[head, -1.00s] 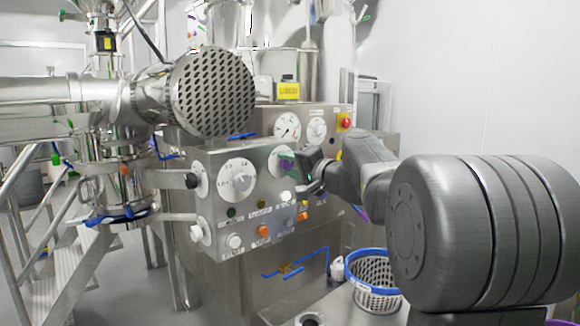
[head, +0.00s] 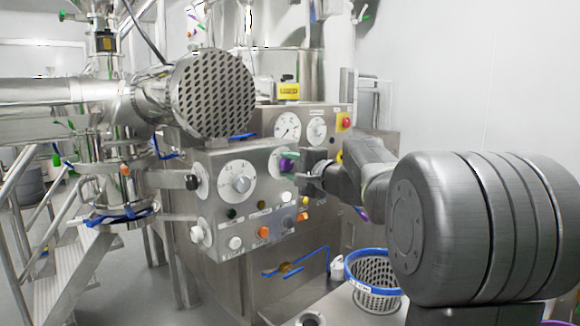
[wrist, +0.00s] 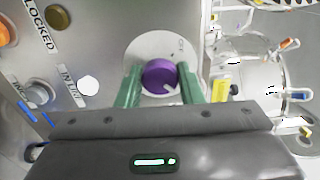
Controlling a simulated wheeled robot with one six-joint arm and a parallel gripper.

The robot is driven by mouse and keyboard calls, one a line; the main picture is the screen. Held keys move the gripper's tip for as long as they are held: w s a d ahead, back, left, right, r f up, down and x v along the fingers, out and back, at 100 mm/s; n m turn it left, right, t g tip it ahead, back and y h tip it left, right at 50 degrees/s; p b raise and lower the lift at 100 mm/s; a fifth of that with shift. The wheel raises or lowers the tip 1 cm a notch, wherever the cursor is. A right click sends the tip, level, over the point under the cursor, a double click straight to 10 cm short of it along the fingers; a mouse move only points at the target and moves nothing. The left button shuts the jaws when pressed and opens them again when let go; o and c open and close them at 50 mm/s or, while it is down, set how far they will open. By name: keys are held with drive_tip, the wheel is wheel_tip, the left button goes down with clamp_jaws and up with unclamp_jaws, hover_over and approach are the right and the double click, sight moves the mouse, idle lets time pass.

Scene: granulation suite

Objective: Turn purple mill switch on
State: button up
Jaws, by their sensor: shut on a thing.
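The purple mill switch (head: 286,166) is a round knob on a white dial on the steel control panel's front. In the wrist view the purple knob (wrist: 160,77) sits between two green fingers, with a pale pointer mark at its lower right. My gripper (wrist: 158,86) is shut on the knob, one finger on each side. In the head view my gripper (head: 288,164) reaches the dial from the right, and its fingers hide part of the knob and dial. I cannot read the switch's on or off marks.
Beside it are a grey dial knob (head: 241,184) and a black knob (head: 192,182). Below are orange (head: 263,232) and white buttons (head: 286,196). A red emergency button (head: 345,120) is above right. A blue-rimmed basket (head: 372,281) stands lower right. A perforated round steel part (head: 213,92) juts out at left.

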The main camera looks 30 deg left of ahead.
drive_tip(key=o, duration=1)
drive_tip(key=b+v, duration=0.2)
drive_tip(key=v, duration=1.1)
drive_tip(key=shift+d, duration=0.4)
drive_tip(key=shift+s+a, duration=0.1)
drive_tip(key=shift+a, duration=0.05)
drive_tip(key=p+x, duration=0.2)
drive_tip(key=x, duration=1.1)
drive_tip(key=shift+a, duration=0.3)
